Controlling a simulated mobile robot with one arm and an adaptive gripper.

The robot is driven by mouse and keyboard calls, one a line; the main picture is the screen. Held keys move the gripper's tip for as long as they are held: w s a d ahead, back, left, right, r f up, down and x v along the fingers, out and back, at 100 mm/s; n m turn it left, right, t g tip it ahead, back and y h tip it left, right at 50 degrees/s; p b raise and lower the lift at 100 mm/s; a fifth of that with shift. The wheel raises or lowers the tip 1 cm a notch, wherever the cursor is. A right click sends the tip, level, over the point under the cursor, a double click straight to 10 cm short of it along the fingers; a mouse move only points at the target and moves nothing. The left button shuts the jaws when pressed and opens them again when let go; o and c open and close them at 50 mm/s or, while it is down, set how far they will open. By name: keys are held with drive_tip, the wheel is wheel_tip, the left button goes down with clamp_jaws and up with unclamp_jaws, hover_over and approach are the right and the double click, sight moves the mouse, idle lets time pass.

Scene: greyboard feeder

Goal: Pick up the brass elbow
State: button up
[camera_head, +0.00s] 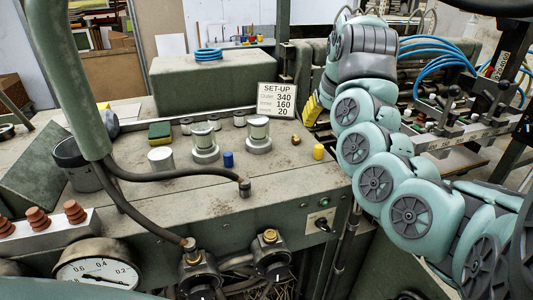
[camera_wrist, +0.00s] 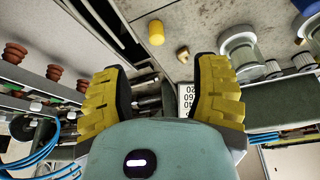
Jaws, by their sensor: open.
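The brass elbow (camera_head: 296,140) is a small brown-gold fitting on the worn grey machine top (camera_head: 230,185), left of and behind a yellow cylinder (camera_head: 318,152). In the wrist view the elbow (camera_wrist: 183,54) lies just beyond my fingertips, nearer the right finger. My gripper (camera_wrist: 163,72) has two ribbed yellow fingers spread wide, with nothing between them. In the head view only part of my gripper (camera_head: 312,110) shows, beside the set-up sign and behind the elbow. The elbow is apart from the fingers.
The set-up sign (camera_head: 277,99) stands behind the elbow. Glass-sided fittings (camera_head: 258,136) and a blue cylinder (camera_head: 228,159) stand to its left. A dark hose (camera_head: 180,172) crosses the left part of the top. The surface in front of the elbow is mostly clear.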

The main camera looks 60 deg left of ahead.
sight(320, 146)
drive_tip(key=b+x, duration=0.2)
drive_tip(key=x, duration=0.4)
drive_tip(key=shift+a+f, duration=0.1)
drive_tip(key=shift+f, duration=0.05)
drive_tip(key=shift+w+a+f+p, duration=0.15)
drive_tip(key=shift+w+f+p, duration=0.1)
drive_tip(key=shift+p, duration=0.3)
drive_tip(key=shift+p+x, duration=0.3)
drive_tip(key=shift+x, duration=0.55)
drive_tip(key=shift+w+a+f+p, duration=0.25)
drive_tip(key=shift+w+f+p, duration=0.3)
drive_tip(key=shift+p, duration=0.35)
drive_tip(key=shift+p+x, duration=0.6)
drive_tip(key=shift+x, duration=0.15)
drive_tip(key=shift+p+x, duration=0.35)
drive_tip(key=shift+x, duration=0.85)
drive_tip(key=shift+a, duration=0.15)
drive_tip(key=shift+c, duration=0.2)
